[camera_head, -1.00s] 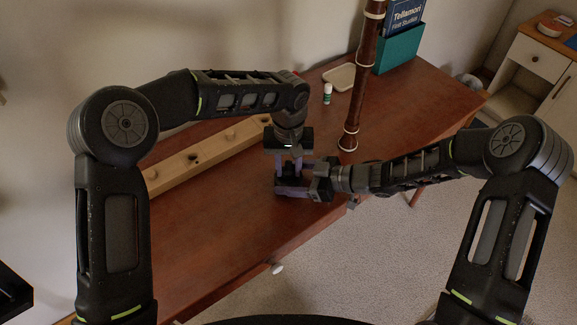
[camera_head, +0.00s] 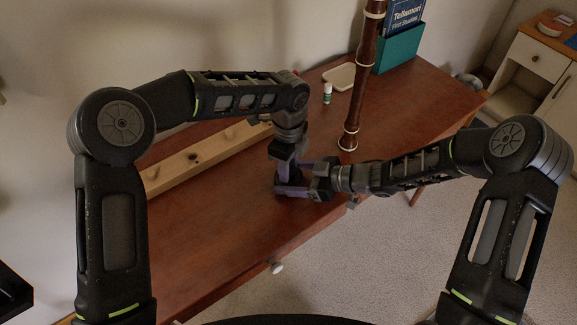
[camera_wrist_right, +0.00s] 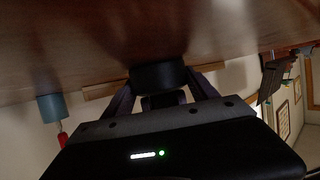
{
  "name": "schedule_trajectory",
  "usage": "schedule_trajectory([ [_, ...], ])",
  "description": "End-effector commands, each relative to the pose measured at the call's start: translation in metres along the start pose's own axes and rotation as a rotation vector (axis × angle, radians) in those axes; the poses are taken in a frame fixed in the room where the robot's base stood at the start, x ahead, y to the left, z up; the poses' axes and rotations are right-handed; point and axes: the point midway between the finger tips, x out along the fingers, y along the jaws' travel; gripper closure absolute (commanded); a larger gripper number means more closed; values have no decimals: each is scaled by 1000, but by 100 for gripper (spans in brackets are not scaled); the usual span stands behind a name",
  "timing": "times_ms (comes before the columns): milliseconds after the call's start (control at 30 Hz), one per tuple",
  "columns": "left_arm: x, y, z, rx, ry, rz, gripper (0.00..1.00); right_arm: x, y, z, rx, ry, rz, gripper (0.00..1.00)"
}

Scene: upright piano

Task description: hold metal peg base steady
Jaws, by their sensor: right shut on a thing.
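The metal peg base (camera_wrist_right: 158,76) shows in the right wrist view as a dark, short round body against the table, between the two fingers of my right gripper (camera_wrist_right: 160,98). My right gripper (camera_head: 284,189) is shut on it low over the desk in the head view, reaching in from the right. My left gripper (camera_head: 284,172) points down directly above the same spot. Its fingers are seen nearly edge-on, so their gap is hidden. The peg itself and most of the base are hidden behind the grippers in the head view.
The reddish wooden desk (camera_head: 215,225) is clear in front of the grippers. A small bottle (camera_head: 327,93), tray (camera_head: 340,77) and green book holder (camera_head: 398,50) stand farther back.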

Motion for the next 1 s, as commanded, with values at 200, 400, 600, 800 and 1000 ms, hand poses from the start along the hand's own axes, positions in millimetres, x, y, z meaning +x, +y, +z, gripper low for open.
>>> schedule_trajectory([
  [200, 0, 0, 0, -2, 0, 0, 48, 0, 0, 0, 0, 0, -1, 100],
  [400, -2, 0, 0, -3, 1, 0, 44, 0, 0, 0, 0, 0, -1, 100],
  [600, -19, -1, 0, -4, 0, -4, 44, 0, 0, 0, 0, 0, -1, 100],
  [800, -54, -1, 0, -3, 0, -5, 44, 0, 0, 0, 0, 0, -1, 100],
  [1000, -93, -1, 0, -2, 0, -4, 44, 0, -1, 0, 0, 0, -1, 100],
])
